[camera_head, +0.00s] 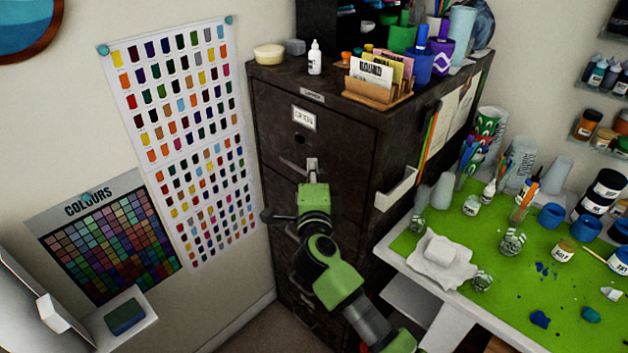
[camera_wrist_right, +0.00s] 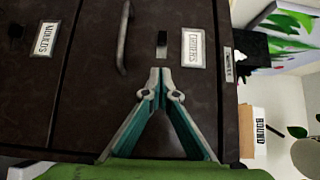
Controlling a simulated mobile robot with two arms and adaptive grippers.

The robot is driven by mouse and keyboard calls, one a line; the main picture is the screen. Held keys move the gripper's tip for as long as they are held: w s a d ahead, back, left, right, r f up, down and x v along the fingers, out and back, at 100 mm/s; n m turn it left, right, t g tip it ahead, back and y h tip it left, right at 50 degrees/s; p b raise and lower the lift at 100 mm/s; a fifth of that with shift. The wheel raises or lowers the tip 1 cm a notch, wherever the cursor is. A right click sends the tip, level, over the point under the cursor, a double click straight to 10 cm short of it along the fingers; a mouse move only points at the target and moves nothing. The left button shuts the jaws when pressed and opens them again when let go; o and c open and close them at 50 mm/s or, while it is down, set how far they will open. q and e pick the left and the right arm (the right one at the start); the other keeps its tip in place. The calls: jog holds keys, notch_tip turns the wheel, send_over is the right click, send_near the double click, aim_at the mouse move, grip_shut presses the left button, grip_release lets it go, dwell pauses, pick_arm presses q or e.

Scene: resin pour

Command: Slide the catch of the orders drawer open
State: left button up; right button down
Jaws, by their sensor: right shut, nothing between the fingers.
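The orders drawer (camera_head: 345,135) is the top drawer of a dark cabinet, and its front looks closed. Its white label (camera_wrist_right: 193,48) reads "ORDERS" in the right wrist view. Beside the label is the small catch (camera_wrist_right: 162,45), a dark slot with a paler piece at one end. A curved metal handle (camera_wrist_right: 125,40) is on the same front. My right gripper (camera_wrist_right: 160,76) is shut and empty, its fingertips close to the pale end of the catch. I cannot tell whether they touch it. In the head view my right gripper (camera_head: 312,166) is in front of this drawer. My left gripper is not in view.
A drawer labelled "MOULDS" (camera_wrist_right: 46,38) adjoins it. A card holder (camera_head: 378,92) and a white bottle (camera_head: 315,58) stand on the cabinet. A holder (camera_head: 395,188) juts from its side. The green-topped table (camera_head: 420,225) with several jars is to the right.

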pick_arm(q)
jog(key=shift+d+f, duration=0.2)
pick_arm(e)
jog(key=s, duration=0.4)
jog(key=shift+s+d+r, duration=0.15)
jog(key=shift+s+d, duration=0.1)
jog(key=shift+s, duration=0.15)
